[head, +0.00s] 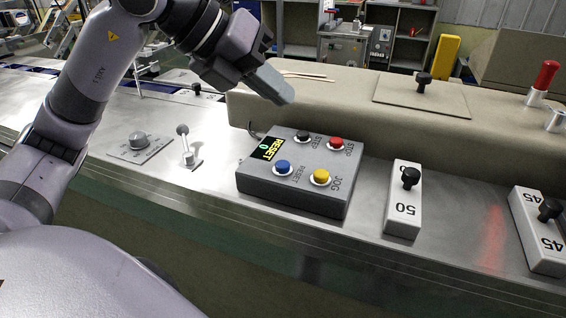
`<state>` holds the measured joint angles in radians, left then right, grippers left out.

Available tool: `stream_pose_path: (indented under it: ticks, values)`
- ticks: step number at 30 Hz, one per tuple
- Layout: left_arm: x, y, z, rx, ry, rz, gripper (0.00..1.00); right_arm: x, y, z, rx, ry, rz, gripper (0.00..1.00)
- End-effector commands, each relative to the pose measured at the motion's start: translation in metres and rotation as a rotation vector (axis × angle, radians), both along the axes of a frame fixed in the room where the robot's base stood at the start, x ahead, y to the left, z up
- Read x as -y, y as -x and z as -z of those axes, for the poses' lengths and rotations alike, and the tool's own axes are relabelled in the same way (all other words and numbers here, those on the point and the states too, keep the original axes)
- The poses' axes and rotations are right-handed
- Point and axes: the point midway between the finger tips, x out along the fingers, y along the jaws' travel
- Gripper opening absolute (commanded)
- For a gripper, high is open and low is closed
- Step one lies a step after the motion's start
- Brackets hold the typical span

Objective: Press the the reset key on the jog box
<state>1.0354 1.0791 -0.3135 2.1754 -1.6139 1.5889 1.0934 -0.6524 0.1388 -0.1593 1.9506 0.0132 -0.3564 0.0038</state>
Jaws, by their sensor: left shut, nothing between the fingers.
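The jog box (291,200) is a dark grey box on the metal counter in the middle of the head view. Its top has a blue key (283,167) labelled RESET, a yellow key (321,177) labelled JOG, a red key (336,144) labelled STOP and a black key (303,137) labelled STEP. A small display (266,149) reads RESET 0. My left gripper (284,94) is shut and empty. It is above and behind the box, apart from it, with its fingertips pointing down to the right. My right gripper is not in view.
A white block marked 50 (403,205) with a black knob stands right of the box. Another marked 45 (540,235) is at the far right. A small lever (186,145) and a dial (138,141) are left of the box. A beige housing (340,110) runs behind.

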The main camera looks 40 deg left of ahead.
Motion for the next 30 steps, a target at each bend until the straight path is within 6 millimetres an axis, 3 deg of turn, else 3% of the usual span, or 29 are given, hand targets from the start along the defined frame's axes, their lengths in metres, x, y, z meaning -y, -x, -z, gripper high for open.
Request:
stream_pose_path:
  ticks: [6, 18, 30]
  values:
    - [0.0, 0.0, 0.03, -0.001, 0.0, 0.001, 0.0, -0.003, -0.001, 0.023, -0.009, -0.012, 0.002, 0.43]
    - [0.0, 0.0, 0.076, 0.0, -0.001, 0.001, 0.0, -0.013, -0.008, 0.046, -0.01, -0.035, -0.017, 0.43]
    - [0.0, 0.0, 0.085, 0.0, 0.0, 0.002, 0.0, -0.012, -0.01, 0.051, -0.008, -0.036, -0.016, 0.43]
